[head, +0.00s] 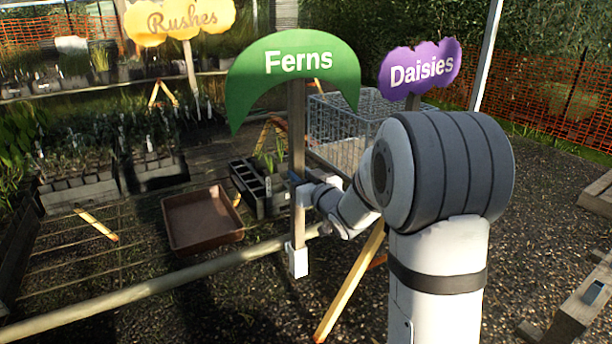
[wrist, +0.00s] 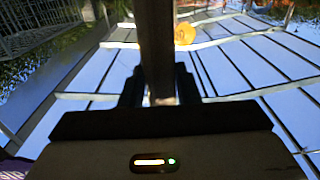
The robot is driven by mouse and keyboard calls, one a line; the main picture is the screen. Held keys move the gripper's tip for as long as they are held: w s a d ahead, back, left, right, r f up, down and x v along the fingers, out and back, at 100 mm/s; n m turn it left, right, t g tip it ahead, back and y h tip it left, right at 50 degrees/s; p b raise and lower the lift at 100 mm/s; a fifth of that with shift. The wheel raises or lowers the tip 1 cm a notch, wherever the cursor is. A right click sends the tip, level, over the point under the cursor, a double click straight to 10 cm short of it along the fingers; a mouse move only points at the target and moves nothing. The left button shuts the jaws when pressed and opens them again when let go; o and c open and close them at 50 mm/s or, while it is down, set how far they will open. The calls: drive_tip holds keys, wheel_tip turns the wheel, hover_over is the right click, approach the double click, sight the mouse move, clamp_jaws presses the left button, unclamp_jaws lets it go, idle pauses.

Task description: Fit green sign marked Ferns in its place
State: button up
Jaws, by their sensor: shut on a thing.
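The green crescent-shaped Ferns sign (head: 305,90) stands roughly upright in the middle of the head view, on a brown post (head: 297,135). My gripper (head: 302,193) is shut on this post, well below the green board. In the wrist view the post (wrist: 157,45) rises between the two dark fingers. A small white block (head: 298,262) is at the post's lower end, by a long pale rail (head: 130,296). I cannot tell whether the post sits inside the block or only in front of it. The wrist view does not show the board's lettering.
A yellow Rushes sign (head: 180,18) stands at the back left and a purple Daisies sign (head: 420,68) at the right. A brown tray (head: 203,222), a black crate (head: 245,180) and a wire cage (head: 345,125) are behind the rail. Wooden beams (head: 575,310) lie at the right.

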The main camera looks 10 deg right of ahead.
drive_tip(key=shift+r, duration=0.15)
drive_tip(key=o, duration=1.1)
drive_tip(key=shift+o, duration=0.2)
drive_tip(key=shift+s, duration=0.1)
drive_tip(key=v, duration=0.7)
drive_tip(key=shift+s, duration=0.35)
drive_tip(key=shift+d+r, duration=0.1)
drive_tip(key=shift+d, duration=0.05)
